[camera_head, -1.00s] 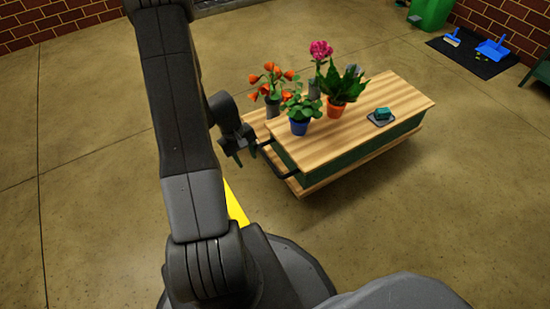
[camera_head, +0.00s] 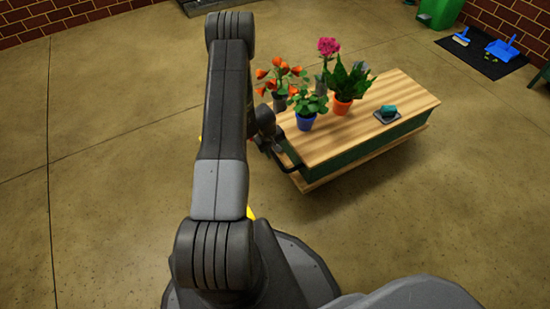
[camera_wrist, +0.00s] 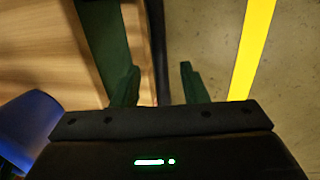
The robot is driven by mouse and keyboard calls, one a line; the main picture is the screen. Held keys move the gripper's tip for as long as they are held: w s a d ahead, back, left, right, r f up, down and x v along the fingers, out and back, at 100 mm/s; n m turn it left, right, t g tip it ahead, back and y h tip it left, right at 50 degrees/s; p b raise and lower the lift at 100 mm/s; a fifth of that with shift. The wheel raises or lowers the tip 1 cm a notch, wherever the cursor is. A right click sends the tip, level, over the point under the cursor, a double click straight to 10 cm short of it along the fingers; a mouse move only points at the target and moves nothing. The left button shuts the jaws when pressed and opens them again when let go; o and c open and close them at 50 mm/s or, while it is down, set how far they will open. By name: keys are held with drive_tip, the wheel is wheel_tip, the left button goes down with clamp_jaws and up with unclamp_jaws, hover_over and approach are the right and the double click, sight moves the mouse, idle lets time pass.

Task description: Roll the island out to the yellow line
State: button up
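The island (camera_head: 330,148) is a low table with a striped wood top, a green body and a wood base. A black bar handle (camera_head: 285,160) is on its near-left end. My gripper (camera_head: 268,145) is at that handle, partly hidden by my arm. In the wrist view my gripper (camera_wrist: 160,88) has its fingers apart, with the dark handle bar (camera_wrist: 158,45) running between them; I cannot tell whether they touch it. The yellow line (camera_wrist: 252,45) lies on the floor to the right there. In the head view my arm hides most of the line (camera_head: 250,213).
On the island stand orange flowers (camera_head: 280,75), a pink flower (camera_head: 328,47), a blue-potted plant (camera_head: 306,121), an orange-potted plant (camera_head: 342,105) and a tray with a teal block (camera_head: 388,111). A green bin (camera_head: 440,12) and dark mat (camera_head: 485,55) are far right. Left floor is clear.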

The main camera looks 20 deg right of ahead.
sight(275, 157)
drive_tip(key=shift+d+f+b, duration=0.2)
drive_tip(key=shift+f+b, duration=0.05)
drive_tip(key=shift+f, duration=0.8)
drive_tip(key=shift+d+f+b, duration=0.2)
drive_tip(key=shift+f, duration=0.8)
drive_tip(key=shift+c, duration=0.4)
clamp_jaws()
